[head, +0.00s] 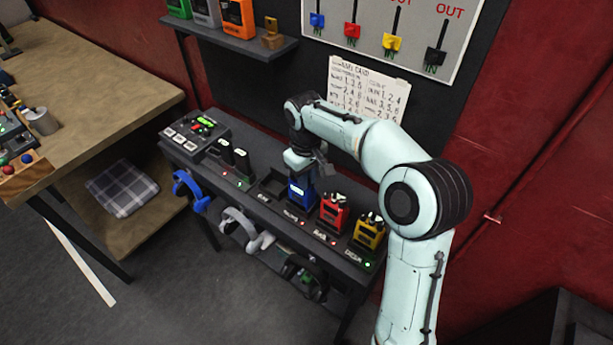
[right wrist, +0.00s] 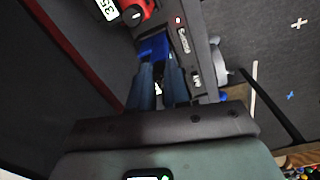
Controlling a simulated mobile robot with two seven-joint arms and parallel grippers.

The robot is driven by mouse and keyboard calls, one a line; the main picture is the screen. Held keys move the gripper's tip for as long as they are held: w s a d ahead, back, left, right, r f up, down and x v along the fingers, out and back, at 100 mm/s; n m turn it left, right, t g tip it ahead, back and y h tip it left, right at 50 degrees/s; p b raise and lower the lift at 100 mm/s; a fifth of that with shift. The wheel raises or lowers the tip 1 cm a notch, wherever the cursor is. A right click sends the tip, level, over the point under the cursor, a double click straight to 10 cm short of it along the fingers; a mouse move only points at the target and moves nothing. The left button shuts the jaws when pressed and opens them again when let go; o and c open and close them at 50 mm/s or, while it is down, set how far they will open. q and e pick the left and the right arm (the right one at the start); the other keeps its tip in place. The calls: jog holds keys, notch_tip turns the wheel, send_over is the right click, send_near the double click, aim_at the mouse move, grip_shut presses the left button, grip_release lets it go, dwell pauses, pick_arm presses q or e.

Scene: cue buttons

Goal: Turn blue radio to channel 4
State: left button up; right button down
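The blue radio (head: 297,192) stands upright in its slot on the dark bench, with a lit display on its front that is too small to read. My right gripper (head: 306,166) is right above it, pointing down, and hides the radio's top and knobs. In the right wrist view the two fingers (right wrist: 160,75) reach to the blue radio (right wrist: 153,46) with a narrow gap between them. I cannot tell whether they hold a knob or only stand around it. My left gripper is not in view.
A red radio (head: 333,212) and a yellow radio (head: 370,232) stand to the right. A paper channel card (head: 365,88) hangs behind. Headsets (head: 190,190) hang at the bench front.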

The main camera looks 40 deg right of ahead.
jog(key=shift+r+n, duration=0.1)
jog(key=shift+n, duration=0.9)
jog(key=shift+n+p, duration=0.35)
jog(key=shift+n, duration=0.35)
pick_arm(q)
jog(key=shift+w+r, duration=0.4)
pick_arm(e)
jog(key=c, duration=1.1)
grip_release()
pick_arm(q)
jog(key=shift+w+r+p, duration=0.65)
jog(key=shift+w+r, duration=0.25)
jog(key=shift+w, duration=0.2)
pick_arm(e)
notch_tip(320, 180, up, 13)
jog(key=shift+s+a+r, duration=0.1)
jog(key=shift+r, duration=0.05)
